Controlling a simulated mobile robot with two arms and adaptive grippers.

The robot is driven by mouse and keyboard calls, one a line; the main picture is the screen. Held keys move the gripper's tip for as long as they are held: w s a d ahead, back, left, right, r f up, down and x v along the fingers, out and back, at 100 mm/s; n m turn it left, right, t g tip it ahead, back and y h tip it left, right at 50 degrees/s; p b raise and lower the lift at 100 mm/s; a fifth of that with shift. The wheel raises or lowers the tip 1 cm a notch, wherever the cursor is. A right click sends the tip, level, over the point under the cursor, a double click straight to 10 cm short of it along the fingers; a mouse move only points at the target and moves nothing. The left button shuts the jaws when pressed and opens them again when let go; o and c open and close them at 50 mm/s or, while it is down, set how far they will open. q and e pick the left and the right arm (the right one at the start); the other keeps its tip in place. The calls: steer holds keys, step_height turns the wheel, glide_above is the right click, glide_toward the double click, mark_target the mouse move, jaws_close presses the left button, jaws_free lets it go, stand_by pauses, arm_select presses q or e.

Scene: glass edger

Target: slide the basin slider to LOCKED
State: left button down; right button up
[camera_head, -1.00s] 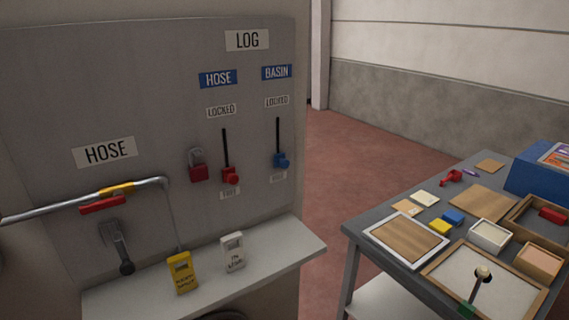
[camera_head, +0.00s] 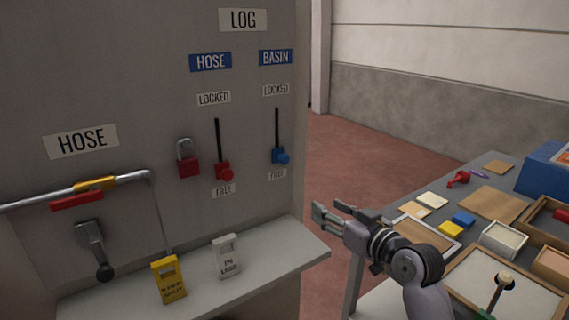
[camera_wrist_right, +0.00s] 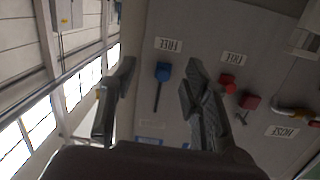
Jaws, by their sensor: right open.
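The blue basin slider knob (camera_head: 281,156) sits at the lower end of its dark vertical slot, just above the FREE label (camera_head: 277,174). The LOCKED label (camera_head: 276,90) is above the slot, under the blue BASIN sign (camera_head: 275,57). My right gripper (camera_head: 326,211) is open and empty, in front of the panel, below and to the right of the knob. In the right wrist view the blue knob (camera_wrist_right: 163,71) shows upside down between the spread fingers (camera_wrist_right: 158,100), ahead of them and apart. My left gripper is not in view.
The red hose slider (camera_head: 224,171) and a red padlock (camera_head: 188,160) are left of the basin slider. A shelf (camera_head: 290,252) below holds a yellow tag (camera_head: 169,279) and a white tag (camera_head: 227,257). A cluttered table (camera_head: 387,206) stands at right.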

mark_target(286, 159)
step_height(286, 159, up, 7)
steer(key=a+n+y, duration=0.1)
steer(key=a, duration=0.1)
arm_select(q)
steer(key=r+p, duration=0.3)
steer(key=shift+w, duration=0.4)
arm_select(e)
steer(key=shift+t, duration=0.4)
steer(key=x, duration=1.6)
steer(key=shift+f, duration=0.1)
steer(key=shift+c, duration=0.4)
jaws_close()
